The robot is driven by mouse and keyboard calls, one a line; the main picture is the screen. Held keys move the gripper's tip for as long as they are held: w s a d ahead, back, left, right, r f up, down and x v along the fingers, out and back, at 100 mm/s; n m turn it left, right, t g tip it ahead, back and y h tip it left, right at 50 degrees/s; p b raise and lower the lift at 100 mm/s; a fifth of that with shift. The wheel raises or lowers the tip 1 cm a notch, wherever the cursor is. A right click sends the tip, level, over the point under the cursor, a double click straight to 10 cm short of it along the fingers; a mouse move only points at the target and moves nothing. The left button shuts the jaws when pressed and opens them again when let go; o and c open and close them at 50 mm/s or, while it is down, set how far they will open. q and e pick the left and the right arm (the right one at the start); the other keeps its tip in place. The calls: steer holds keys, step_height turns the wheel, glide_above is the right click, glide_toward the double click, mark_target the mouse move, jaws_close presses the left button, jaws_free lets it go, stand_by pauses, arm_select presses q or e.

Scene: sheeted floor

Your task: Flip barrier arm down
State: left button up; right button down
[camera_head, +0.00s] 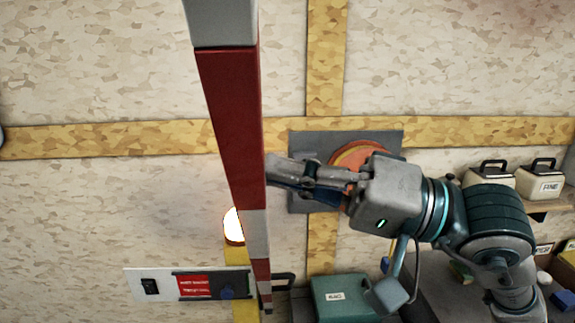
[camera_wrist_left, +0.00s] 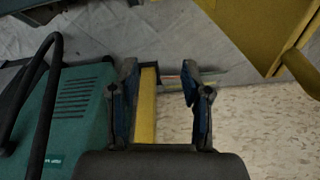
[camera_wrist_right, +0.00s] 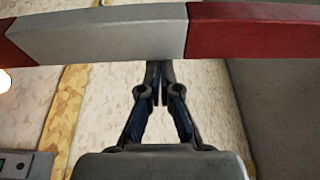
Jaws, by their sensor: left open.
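The barrier arm (camera_head: 233,120), a long bar with red and white-grey bands, stands upright through the head view from the top edge to near the bottom. In the right wrist view the barrier arm (camera_wrist_right: 110,38) crosses the top. My right gripper (camera_head: 272,172) comes in from the right, its tips at the bar's right side. In the right wrist view its fingers (camera_wrist_right: 159,72) are together, ending at the bar's edge; I cannot tell whether they touch it. My left gripper (camera_wrist_left: 160,75) is open and shows only in the left wrist view; a yellow strip shows between its fingers.
A lit orange-white lamp (camera_head: 234,226) and a panel with a red label (camera_head: 194,285) are left of the bar. A green case (camera_head: 345,298) is below my right arm. Cream boxes (camera_head: 539,180) sit on a shelf at right. A green case (camera_wrist_left: 75,110) is beside my left gripper.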

arm_select(q)
steer(key=shift+s+r, duration=0.1)
steer(key=shift+r, duration=0.2)
